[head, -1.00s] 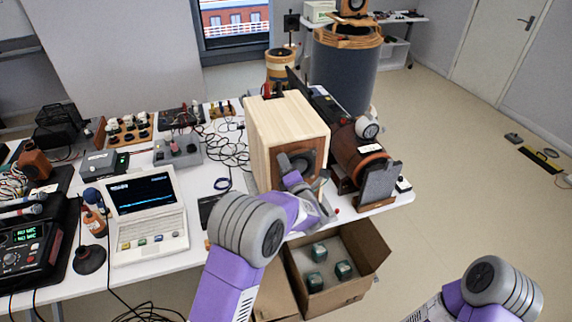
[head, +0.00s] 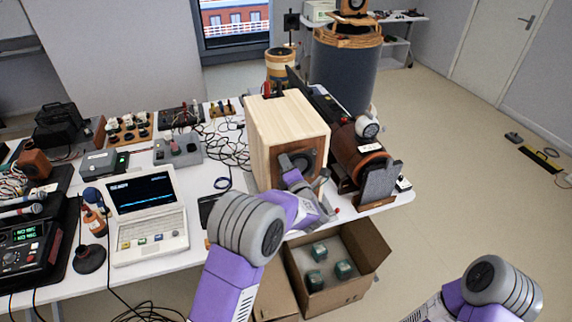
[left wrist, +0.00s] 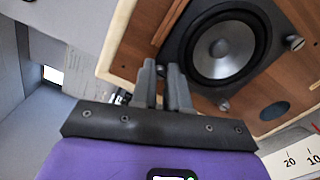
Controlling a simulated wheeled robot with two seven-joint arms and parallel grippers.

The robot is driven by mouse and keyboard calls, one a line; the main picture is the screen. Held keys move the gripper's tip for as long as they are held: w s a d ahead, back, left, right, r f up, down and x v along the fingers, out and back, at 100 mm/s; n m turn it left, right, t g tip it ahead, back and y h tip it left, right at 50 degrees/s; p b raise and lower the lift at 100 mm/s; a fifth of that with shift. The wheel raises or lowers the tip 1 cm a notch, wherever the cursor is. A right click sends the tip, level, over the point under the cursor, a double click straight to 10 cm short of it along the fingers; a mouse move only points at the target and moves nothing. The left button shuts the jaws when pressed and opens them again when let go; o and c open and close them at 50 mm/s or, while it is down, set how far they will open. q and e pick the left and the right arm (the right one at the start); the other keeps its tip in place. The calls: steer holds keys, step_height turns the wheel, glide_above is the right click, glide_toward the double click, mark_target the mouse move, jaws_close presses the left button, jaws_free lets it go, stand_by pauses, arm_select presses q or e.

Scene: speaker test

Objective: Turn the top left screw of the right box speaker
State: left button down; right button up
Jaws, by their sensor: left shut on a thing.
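The wooden box speaker (head: 268,150) stands near the table's right end, its front with the round dark driver (head: 299,158) facing me. My left gripper (head: 293,168) is at this front, partly covering the driver. In the left wrist view, my left fingers (left wrist: 165,75) are close together at a corner of the grey driver frame (left wrist: 180,50), shut on a screw there. The fingers hide that screw. Two other screws show at the frame's corners, one at the right (left wrist: 293,42) and one below the driver (left wrist: 224,105). My right gripper is out of view.
A brown cylindrical device (head: 358,160) stands close to the speaker's right. A laptop (head: 150,215) and cables (head: 225,150) lie to its left. An open cardboard box (head: 365,275) with several green blocks is below the table's front edge. The floor at right is mostly clear.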

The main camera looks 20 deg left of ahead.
arm_select(q)
steer(key=n+p, duration=1.3)
steer(key=n, duration=2.2)
stand_by(0.6)
steer(key=c, duration=1.1)
jaws_free()
